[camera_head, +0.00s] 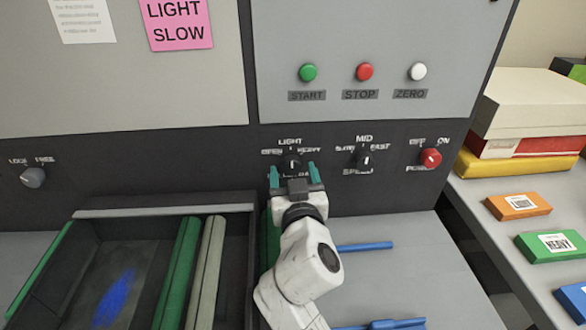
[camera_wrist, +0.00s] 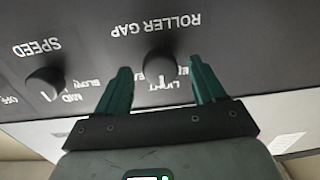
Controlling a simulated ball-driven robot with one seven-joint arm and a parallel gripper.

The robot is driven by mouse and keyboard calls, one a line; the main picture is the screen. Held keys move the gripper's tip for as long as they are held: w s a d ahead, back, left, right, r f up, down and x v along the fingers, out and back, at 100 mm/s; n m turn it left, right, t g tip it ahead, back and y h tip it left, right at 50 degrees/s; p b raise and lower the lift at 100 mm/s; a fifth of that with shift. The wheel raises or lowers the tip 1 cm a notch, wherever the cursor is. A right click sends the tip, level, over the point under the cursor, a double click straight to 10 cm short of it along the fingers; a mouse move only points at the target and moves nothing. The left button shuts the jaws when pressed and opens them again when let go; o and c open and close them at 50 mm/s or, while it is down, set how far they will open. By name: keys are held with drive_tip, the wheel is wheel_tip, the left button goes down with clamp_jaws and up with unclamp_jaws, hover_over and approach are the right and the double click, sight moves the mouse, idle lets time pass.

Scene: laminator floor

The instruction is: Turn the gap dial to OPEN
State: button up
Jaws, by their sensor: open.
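The gap dial (camera_head: 291,162) is a dark round knob on the black panel strip, with LIGHT above it, OPEN to its left and HEAVY to its right. In the wrist view the gap dial (camera_wrist: 160,66) shows upside down under ROLLER GAP, its white mark pointing to LIGHT. My gripper (camera_head: 295,173) is open in front of the dial. In the wrist view its teal fingers (camera_wrist: 160,72) stand on either side of the dial, with gaps. I cannot tell whether the fingertips reach around it. My gripper partly hides the label beneath the dial in the head view.
The speed dial (camera_head: 363,159) is just right, then a red power knob (camera_head: 431,158). A grey LOCK/FREE knob (camera_head: 33,177) is far left. Buttons, including STOP (camera_head: 365,72), are above. An open tray (camera_head: 165,211) with green and grey bars lies below left. A side table (camera_head: 480,215) holds boxes.

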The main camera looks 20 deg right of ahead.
drive_tip(key=shift+w+d, duration=0.1)
drive_tip(key=shift+w, duration=0.35)
drive_tip(key=c, duration=1.1)
